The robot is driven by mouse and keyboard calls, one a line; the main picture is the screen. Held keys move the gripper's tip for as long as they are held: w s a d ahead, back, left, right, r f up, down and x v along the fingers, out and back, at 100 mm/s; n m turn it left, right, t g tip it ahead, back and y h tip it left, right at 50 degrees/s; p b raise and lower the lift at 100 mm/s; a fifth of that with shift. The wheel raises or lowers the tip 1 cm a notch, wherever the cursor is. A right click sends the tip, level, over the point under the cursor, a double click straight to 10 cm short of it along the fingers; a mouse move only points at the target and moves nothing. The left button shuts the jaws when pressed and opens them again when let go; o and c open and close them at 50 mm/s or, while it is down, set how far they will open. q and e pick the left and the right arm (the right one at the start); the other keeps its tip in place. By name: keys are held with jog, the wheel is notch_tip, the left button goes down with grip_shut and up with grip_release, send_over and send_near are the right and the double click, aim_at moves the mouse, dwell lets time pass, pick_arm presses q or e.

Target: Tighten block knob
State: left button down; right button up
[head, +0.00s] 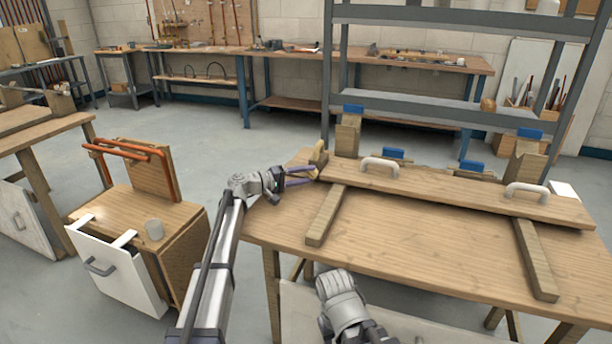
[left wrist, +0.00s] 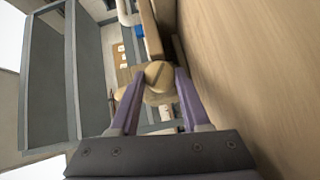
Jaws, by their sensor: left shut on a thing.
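The block knob is a round, pale wooden knob with a slot across its face, seen in the left wrist view (left wrist: 158,75). In the head view the tan knob (head: 318,157) is at the left end of a wooden board with handles (head: 450,187) on the workbench. My left gripper (head: 313,172) reaches in from the left at the bench's left back corner. Its purple fingers (left wrist: 156,92) are on either side of the knob and shut on it. My right gripper's fingers are not visible; only a grey part of my right arm shows at the bench's front edge.
Two wooden bars (head: 326,216) lie on the bench (head: 430,245). Blue-topped wooden blocks (head: 348,134) stand behind the board. A grey shelf frame (head: 430,100) rises behind. A small cabinet (head: 190,228) with a cup and orange pipe stands left.

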pick_arm(q)
jog(key=m+y+p, duration=0.1)
jog(key=p, duration=0.2)
jog(key=r+m+y+p, duration=0.1)
jog(key=y+p, duration=0.1)
jog(key=p, duration=0.1)
jog(key=shift+s+d+r+m+g, duration=0.1)
jog(key=shift+r+m+g, duration=0.05)
jog(key=shift+m+g, duration=0.15)
jog(key=shift+m+y+p, duration=0.3)
jog(key=shift+y+p, duration=0.1)
jog(key=shift+p, duration=0.3)
jog(key=shift+f, duration=0.3)
jog(key=c, duration=0.7)
grip_release()
jog(key=shift+o, duration=0.2)
jog(key=p+v, duration=0.3)
jog(key=v, duration=0.4)
jog(key=shift+s+r, duration=0.15)
jog(key=shift+r, duration=0.1)
jog(key=shift+a, duration=0.3)
